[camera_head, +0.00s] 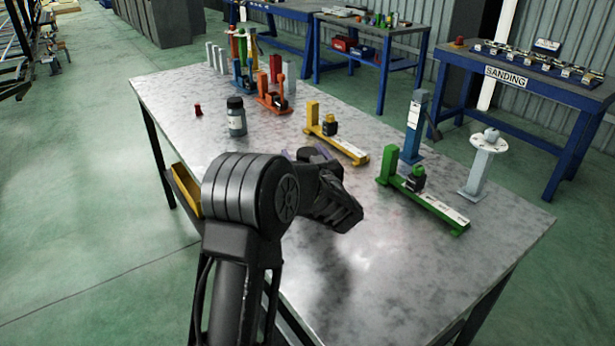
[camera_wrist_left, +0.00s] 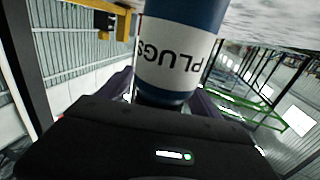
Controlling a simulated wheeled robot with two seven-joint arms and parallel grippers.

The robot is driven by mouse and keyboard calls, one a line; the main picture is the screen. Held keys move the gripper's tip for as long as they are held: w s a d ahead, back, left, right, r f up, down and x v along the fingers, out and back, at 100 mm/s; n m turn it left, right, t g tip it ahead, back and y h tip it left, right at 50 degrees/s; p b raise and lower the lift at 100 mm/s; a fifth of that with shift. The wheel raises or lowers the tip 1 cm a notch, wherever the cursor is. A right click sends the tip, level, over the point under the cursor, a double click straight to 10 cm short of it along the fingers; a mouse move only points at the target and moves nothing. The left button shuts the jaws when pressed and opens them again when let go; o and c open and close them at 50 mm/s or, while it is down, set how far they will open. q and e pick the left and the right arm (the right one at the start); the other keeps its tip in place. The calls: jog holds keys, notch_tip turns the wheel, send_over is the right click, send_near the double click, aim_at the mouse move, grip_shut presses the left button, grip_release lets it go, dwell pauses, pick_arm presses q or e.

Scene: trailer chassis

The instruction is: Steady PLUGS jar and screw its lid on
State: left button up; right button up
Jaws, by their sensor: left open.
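The PLUGS jar (camera_head: 237,122) stands upright on the metal table, left of the yellow fixture. It has a blue-grey body, a pale label and a dark top. I cannot tell whether that top is a separate lid or how tightly it sits. In the left wrist view the jar (camera_wrist_left: 180,52) appears upside down and close, its PLUGS label facing me. My left gripper (camera_head: 312,153) is open, pointing toward the jar; in the head view a gap shows between its purple fingertips and the jar. My right gripper is not in view.
Orange (camera_head: 272,101), yellow (camera_head: 337,143) and green (camera_head: 422,195) fixtures stand along the table (camera_head: 420,275), with a blue post (camera_head: 412,140) and a grey stand (camera_head: 478,170) at right. The front of the table is clear.

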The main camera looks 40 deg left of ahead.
pick_arm(q)
jog(key=shift+c, duration=0.4)
grip_shut()
dwell(0.4)
